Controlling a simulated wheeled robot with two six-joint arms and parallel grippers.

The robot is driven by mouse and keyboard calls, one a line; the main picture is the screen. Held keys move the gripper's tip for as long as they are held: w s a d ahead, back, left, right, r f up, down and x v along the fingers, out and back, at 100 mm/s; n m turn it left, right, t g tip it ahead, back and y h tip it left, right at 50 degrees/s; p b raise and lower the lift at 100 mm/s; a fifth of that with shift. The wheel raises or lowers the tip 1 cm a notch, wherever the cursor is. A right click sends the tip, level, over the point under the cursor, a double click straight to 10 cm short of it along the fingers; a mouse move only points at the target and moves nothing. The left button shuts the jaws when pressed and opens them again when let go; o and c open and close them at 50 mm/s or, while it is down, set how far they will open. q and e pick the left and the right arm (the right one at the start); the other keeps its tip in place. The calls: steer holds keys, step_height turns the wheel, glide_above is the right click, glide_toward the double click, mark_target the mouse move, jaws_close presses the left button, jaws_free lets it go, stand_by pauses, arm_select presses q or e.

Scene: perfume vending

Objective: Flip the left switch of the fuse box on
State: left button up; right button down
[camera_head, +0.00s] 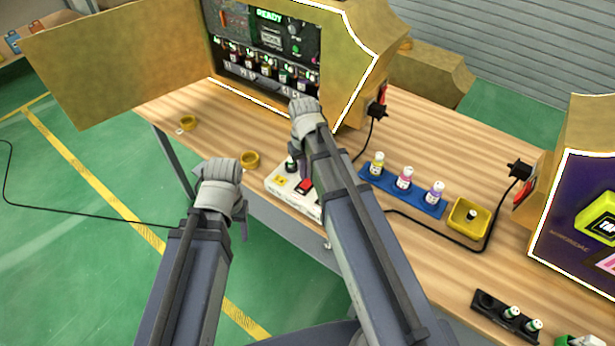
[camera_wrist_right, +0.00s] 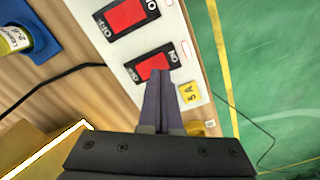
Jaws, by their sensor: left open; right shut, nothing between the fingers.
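The white fuse box (camera_head: 277,187) lies on the wooden table near its front edge, partly hidden by my right arm. Its left red switch (camera_head: 305,186) is beside a yellow label (camera_head: 281,181). The right wrist view shows this left switch (camera_wrist_right: 152,67) next to the yellow 5A label (camera_wrist_right: 188,94), with a second red switch (camera_wrist_right: 126,15) beyond. My right gripper (camera_wrist_right: 161,73) is shut and empty, its tips overlapping the left switch's near edge; I cannot tell if they touch. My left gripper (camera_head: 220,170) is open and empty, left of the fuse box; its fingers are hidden.
A vending machine with an open yellow door (camera_head: 115,60) stands behind. A blue tray (camera_head: 430,206) with bottles, a yellow dish (camera_head: 456,222) and a black cable (camera_head: 440,240) are to the right. Yellow rings (camera_head: 250,153) lie left. Green floor (camera_head: 60,260) is in front.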

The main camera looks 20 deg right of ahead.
mark_target(304, 185)
step_height(304, 185, up, 4)
steer(key=p, duration=0.3)
steer(key=shift+f, duration=0.1)
steer(key=s+a+n+h, duration=0.1)
steer(key=s+a+n, duration=0.1)
steer(key=s+a, duration=0.8)
steer(key=s, duration=0.4)
steer(key=shift+s+a, duration=0.2)
steer(key=shift+a, duration=0.05)
